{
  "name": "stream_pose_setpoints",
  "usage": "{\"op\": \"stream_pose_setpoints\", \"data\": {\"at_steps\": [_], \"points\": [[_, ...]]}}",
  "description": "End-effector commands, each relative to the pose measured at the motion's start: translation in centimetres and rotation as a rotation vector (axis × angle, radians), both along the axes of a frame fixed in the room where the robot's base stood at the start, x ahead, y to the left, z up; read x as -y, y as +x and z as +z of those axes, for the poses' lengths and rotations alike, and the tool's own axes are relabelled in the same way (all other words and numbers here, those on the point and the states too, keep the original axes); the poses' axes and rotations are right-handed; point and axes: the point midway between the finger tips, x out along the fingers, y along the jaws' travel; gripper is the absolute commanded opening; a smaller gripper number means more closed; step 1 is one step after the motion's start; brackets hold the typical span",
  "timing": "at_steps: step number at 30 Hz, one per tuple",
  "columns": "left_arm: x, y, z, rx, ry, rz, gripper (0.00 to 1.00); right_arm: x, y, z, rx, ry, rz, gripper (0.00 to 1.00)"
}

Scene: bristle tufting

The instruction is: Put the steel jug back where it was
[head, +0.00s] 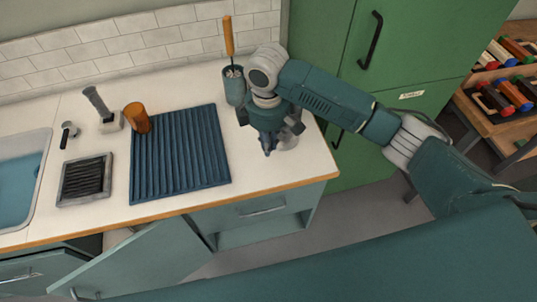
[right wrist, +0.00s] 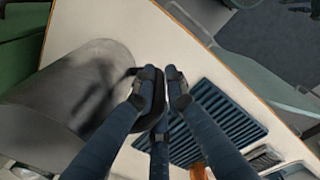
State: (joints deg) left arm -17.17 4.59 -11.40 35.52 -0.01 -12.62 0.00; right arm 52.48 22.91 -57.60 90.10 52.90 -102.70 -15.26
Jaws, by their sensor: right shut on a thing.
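The steel jug (right wrist: 75,90) is a grey metal vessel with a dark handle (right wrist: 132,92), large at the left of the right wrist view. My right gripper (right wrist: 162,88) is shut on the handle, with the jug body beside the fingers. In the head view my right gripper (head: 268,148) points down over the right end of the counter. Only a small grey part of the jug (head: 288,142) shows there, behind the gripper. I cannot tell whether its base touches the counter. My left gripper is not in view.
A blue ribbed mat (head: 180,160) lies left of the gripper, with an orange cup (head: 137,118) at its back-left corner. A teal holder (head: 233,88) with an orange-handled brush stands behind. A sink (head: 22,180) is at far left. A tall green cabinet (head: 400,55) stands right.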

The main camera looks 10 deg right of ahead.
Motion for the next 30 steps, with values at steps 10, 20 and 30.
{"op": "stream_pose_setpoints", "data": {"at_steps": [10,20,30], "points": [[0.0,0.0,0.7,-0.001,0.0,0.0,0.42,0.0,0.0,-3.6,0.001,-0.001,-0.001,0.0],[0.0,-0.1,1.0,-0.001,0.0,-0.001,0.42,0.0,0.1,-6.6,0.004,0.0,0.0,0.0],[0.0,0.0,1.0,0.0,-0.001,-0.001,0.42,0.0,0.0,-6.9,0.002,-0.001,0.0,0.2]]}}
